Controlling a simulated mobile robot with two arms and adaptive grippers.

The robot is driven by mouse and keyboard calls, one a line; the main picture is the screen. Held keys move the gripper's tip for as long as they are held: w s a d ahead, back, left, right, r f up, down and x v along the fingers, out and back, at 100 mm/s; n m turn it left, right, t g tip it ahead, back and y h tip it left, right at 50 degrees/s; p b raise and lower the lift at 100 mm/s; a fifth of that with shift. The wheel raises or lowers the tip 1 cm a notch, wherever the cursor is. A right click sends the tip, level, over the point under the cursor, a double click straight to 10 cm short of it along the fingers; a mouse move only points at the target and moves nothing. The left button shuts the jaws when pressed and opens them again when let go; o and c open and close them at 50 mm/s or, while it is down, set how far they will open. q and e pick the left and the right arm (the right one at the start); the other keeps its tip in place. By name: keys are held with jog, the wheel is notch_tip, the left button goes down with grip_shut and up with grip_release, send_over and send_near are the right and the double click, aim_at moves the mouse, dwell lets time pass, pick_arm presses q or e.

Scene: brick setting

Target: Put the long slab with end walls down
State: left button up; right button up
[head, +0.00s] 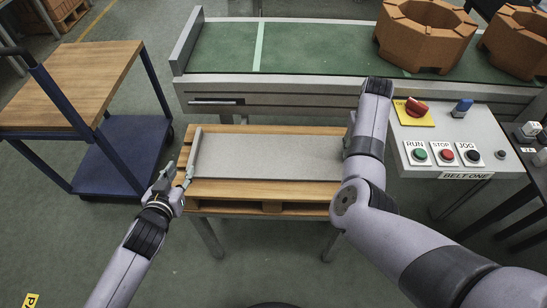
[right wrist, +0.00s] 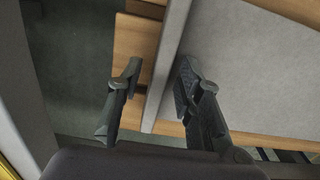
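The long grey slab (head: 265,156) lies flat on a slatted wooden table top (head: 262,189). Its left end wall (head: 195,155) stands up at the left edge; the right end wall is hidden behind my right arm in the head view. My left gripper (head: 177,175) is at the near end of the left end wall, its fingers apart. My right gripper (right wrist: 157,85) is open in the right wrist view, with the right end wall (right wrist: 165,70) passing between its fingers. The right finger is close to the wall, and a gap shows beside the left finger.
A conveyor (head: 320,47) with orange octagonal blocks (head: 426,35) runs behind the table. A control box (head: 455,150) with buttons stands at the right. A wooden-topped blue cart (head: 75,85) stands at the left. Open floor lies in front.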

notch_tip(320, 180, up, 12)
jog(key=shift+f, duration=0.2)
dwell(0.6)
